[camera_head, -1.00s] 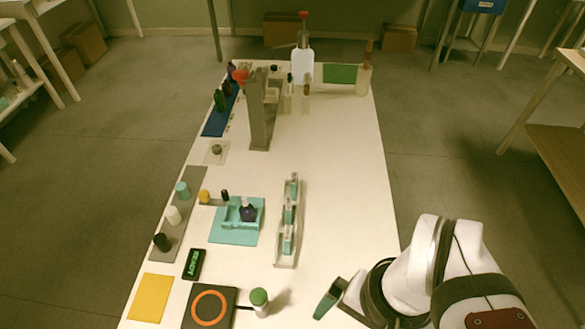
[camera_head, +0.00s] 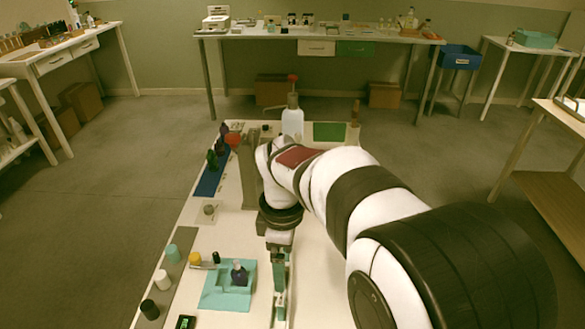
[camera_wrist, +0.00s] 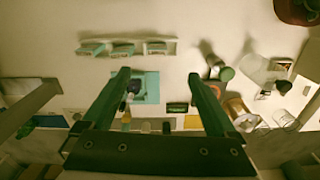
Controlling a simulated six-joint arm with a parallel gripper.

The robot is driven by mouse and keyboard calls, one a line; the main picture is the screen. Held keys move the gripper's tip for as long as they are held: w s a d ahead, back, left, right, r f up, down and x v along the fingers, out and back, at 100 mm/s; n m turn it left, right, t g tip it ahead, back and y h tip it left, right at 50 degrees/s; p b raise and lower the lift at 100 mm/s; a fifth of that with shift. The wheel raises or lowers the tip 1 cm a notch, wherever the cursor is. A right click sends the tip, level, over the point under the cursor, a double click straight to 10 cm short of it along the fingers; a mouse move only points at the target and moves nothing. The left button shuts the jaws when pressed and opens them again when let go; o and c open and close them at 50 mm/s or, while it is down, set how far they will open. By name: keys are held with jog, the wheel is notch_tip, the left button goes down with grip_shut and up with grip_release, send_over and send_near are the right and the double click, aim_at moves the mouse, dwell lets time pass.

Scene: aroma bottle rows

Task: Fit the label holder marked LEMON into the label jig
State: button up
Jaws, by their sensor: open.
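The label holders stand in a pale rack, partly hidden by my arm in the head view. In the wrist view the rack (camera_wrist: 128,53) is at upper left with three teal-and-white holders (camera_wrist: 122,50). Their lettering is too small to read, so I cannot tell which is LEMON. The teal jig (camera_head: 215,298) lies left of the rack in the head view, with a dark bottle (camera_head: 238,273) on it; the jig (camera_wrist: 151,78) also shows in the wrist view. My gripper (camera_wrist: 158,76) is open, with nothing seen between its fingers. In the head view it hangs over the rack.
A grey strip with several caps (camera_head: 161,279) runs along the left edge. A grey stand (camera_head: 249,175) rises behind the jig. Bare table lies right of the rack.

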jog(key=shift+n, duration=0.4)
jog(key=f, duration=1)
jog(key=a+f, duration=0.1)
jog(key=f, duration=0.5)
jog(key=shift+w+f, duration=0.1)
jog(key=shift+w, duration=0.25)
jog(key=c, duration=1.4)
jog(key=shift+c, duration=0.2)
jog(key=r, duration=0.4)
jog(key=shift+d+r, duration=0.3)
jog(key=shift+r, duration=0.05)
jog(key=s+d+r, duration=0.2)
jog(key=d+r, duration=0.4)
jog(key=d, duration=0.5)
send_near(281, 297)
jog(key=w+d, duration=0.2)
jog(key=w, duration=0.3)
jog(key=w+a, duration=0.2)
jog(key=a, duration=1.5)
jog(key=f, duration=1)
jog(key=shift+a+f, duration=0.3)
jog(key=shift+a, duration=0.1)
